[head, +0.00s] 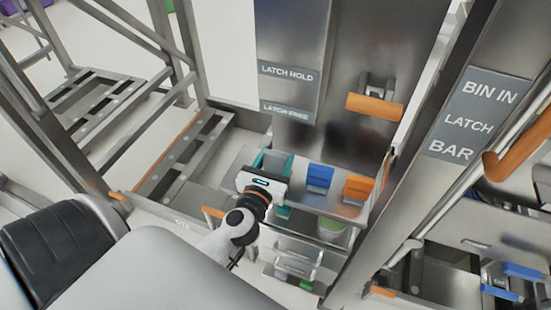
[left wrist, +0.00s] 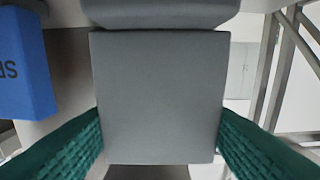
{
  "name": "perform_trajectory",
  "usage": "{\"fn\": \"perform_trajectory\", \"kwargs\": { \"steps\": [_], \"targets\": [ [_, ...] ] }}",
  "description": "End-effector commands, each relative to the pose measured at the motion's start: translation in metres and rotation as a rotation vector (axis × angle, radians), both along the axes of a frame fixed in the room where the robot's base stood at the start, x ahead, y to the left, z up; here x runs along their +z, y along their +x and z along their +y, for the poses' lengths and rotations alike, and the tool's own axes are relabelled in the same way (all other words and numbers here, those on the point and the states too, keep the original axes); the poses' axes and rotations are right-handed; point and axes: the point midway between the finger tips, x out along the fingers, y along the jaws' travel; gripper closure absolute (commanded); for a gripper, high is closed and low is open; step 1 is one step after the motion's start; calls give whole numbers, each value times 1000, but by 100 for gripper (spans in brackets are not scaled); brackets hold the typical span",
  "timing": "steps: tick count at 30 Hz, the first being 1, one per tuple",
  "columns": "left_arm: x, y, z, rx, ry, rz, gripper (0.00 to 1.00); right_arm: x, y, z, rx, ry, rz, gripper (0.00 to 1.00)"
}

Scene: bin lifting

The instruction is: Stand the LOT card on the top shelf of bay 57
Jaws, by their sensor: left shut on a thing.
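My left gripper (head: 274,163) reaches in from the lower left to a small metal shelf (head: 335,207). Its teal fingers are shut on a plain grey block-like card (left wrist: 160,95), which fills the gap between them in the left wrist view. No lettering shows on the grey face, so I cannot tell whether it is the LOT card. A blue card (head: 320,177) stands on the shelf just right of the gripper; it also shows in the left wrist view (left wrist: 27,65), partly cut off. An orange card (head: 356,188) stands further right. My right gripper is out of view.
A metal panel behind carries LATCH HOLD (head: 288,73) and LATCH FREE (head: 287,111) labels and an orange handle (head: 375,107). A post at right bears a BIN IN LATCH BAR sign (head: 478,115). A pale green-topped container (head: 331,229) sits below the shelf. No bay number is readable.

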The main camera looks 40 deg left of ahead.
Motion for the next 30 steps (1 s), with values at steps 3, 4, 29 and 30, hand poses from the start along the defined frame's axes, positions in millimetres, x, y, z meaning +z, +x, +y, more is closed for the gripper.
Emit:
{"fn": "perform_trajectory", "kwargs": {
  "steps": [3,4,29,30],
  "targets": [
    [-2,0,0,0,0,0,72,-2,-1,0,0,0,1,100],
    [-2,0,0,0,0,0,72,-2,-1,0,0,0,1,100],
    [-12,0,0,0,0,0,19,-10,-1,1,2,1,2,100],
    [-12,0,0,0,0,0,19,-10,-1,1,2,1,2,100]
  ]
}}
